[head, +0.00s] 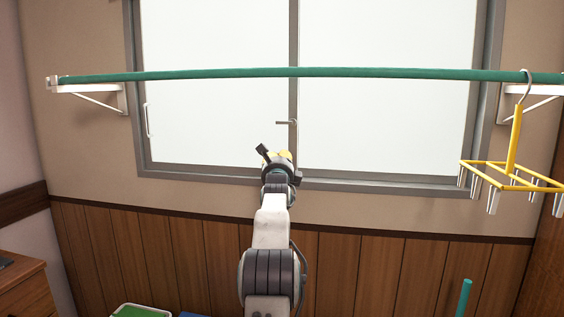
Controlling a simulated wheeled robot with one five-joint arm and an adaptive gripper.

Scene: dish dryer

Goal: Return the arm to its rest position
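My arm reaches up and forward from the bottom centre of the head view, towards the window. My gripper (272,153) is at the far end of the arm, in front of the lower window frame. I see it from behind, with one dark finger sticking out to the upper left. A small yellow patch shows at its tip; I cannot tell what it is. The wrist hides most of the fingers, so I cannot tell whether the gripper is open or shut.
A green pole (390,73) spans the window on two white brackets. A yellow hanger with clips (515,150) hangs from its right end. A teal rod (464,298) stands lower right. A wooden cabinet (25,292) and a green-filled tray (140,310) are lower left.

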